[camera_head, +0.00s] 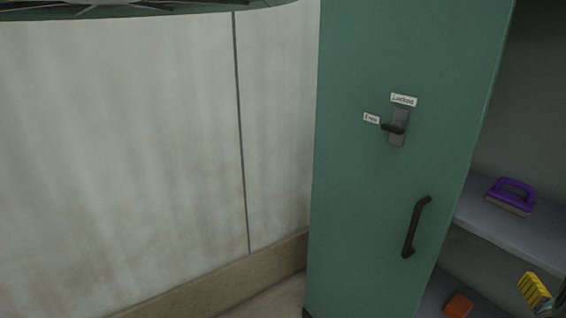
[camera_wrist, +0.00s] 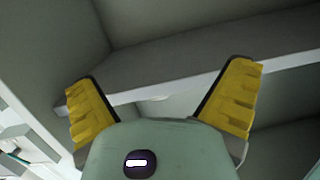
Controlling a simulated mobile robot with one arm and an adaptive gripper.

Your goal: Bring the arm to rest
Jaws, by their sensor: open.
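My gripper (camera_wrist: 162,78) is open, with its two yellow ribbed fingers wide apart and nothing between them in the wrist view. A pale shelf with a white front edge (camera_wrist: 200,84) lies beyond the fingertips. In the head view only one yellow finger of my gripper (camera_head: 534,290) shows, at the lower right corner in front of the shelves. The rest of my arm is out of that view.
A green cabinet panel (camera_head: 385,210) has a dark bar handle (camera_head: 415,228) and a latch (camera_head: 397,127) with two labels. Grey shelves (camera_head: 510,229) at the right hold a purple-handled brush (camera_head: 511,196) and an orange item (camera_head: 458,306). A pale wall (camera_head: 130,150) fills the left.

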